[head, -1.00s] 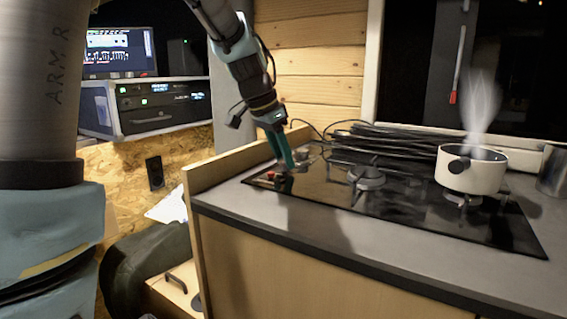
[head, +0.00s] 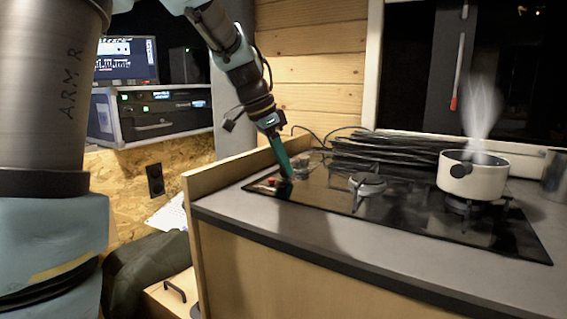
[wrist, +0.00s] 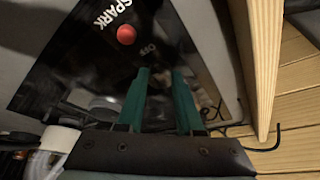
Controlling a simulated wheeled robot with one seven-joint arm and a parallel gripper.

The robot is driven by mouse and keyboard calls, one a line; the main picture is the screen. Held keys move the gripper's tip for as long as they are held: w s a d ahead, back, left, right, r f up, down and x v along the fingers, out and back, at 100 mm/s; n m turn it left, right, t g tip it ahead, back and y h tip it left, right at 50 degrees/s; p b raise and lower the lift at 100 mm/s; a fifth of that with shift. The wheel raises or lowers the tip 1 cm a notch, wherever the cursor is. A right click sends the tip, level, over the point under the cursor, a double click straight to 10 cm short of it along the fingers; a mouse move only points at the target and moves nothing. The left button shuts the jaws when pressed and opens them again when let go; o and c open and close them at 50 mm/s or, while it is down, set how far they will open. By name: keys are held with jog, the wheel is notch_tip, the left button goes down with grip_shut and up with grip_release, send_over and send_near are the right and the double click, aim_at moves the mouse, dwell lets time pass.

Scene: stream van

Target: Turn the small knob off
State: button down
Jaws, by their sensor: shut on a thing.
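The black glass hob (head: 325,195) is set in the grey counter, and its near-left corner is under my gripper (head: 287,177). My gripper has green fingers that point down at the hob surface. In the wrist view the two fingertips (wrist: 161,72) sit close together over the dark glass. They are shut on the small knob, which is mostly hidden between them and hard to make out. A red button (wrist: 127,34) lies just beyond the fingertips, apart from them. It also shows as a red spot in the head view (head: 272,181).
A steaming white pot (head: 473,175) stands on the right burner. An empty burner (head: 367,185) is nearer my gripper. Black cables (head: 385,150) lie behind the hob. A wooden edge board (head: 225,172) rises at the counter's left.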

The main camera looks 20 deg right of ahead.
jog(key=c, duration=0.6)
grip_release()
jog(key=shift+o, duration=0.2)
jog(key=v, duration=1)
jog(key=shift+r, duration=0.4)
jog(key=shift+a, duration=0.15)
